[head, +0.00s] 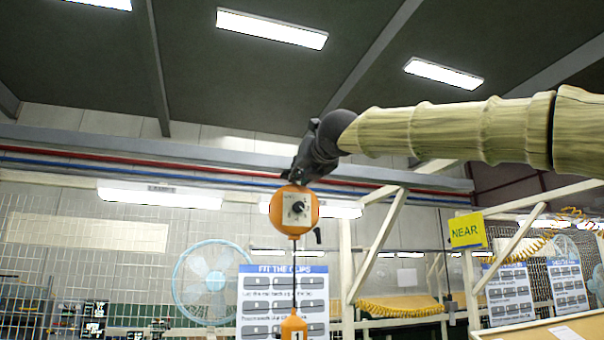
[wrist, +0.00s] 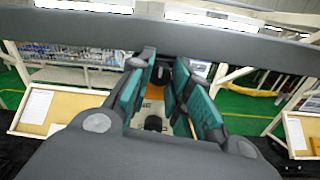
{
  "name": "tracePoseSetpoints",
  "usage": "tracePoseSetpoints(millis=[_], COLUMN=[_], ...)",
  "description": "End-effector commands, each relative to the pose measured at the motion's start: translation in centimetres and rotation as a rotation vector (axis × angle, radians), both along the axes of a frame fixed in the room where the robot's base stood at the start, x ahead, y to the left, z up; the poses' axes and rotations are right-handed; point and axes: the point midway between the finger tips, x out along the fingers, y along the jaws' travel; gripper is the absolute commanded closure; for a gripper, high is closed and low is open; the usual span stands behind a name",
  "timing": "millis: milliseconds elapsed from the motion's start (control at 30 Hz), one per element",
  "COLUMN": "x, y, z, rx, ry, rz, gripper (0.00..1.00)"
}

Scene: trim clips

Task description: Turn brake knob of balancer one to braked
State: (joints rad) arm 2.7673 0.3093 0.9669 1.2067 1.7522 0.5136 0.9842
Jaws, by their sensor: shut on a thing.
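Balancer one is a round orange body (head: 282,211) hanging at mid-height in the head view. A pale plate on its front carries a black brake knob (head: 299,208), uncovered in this view. A cord runs down from it to an orange piece marked 1 (head: 293,327). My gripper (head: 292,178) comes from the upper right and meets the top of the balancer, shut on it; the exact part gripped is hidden. In the wrist view the teal-padded fingers (wrist: 160,85) flank a strip of orange and pale surface (wrist: 152,104) with black parts between them.
A black lever (head: 317,235) sticks out at the balancer's lower right. A white frame post (head: 346,270) stands right of it, with a yellow NEAR sign (head: 467,231) further right. A fan (head: 207,280) and a FIT THE CLIPS board (head: 283,300) are behind.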

Motion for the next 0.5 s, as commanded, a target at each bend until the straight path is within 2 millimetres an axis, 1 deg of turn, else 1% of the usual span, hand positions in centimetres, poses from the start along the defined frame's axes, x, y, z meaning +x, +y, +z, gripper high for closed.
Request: tracePoseSetpoints(millis=[267, 500], x=[0.01, 0.01], y=[-0.03, 0.00], z=[-0.34, -0.52], rx=[0.124, 0.323], ry=[0.039, 0.104], rz=[0.001, 0.001], gripper=[1.00, 1.00])
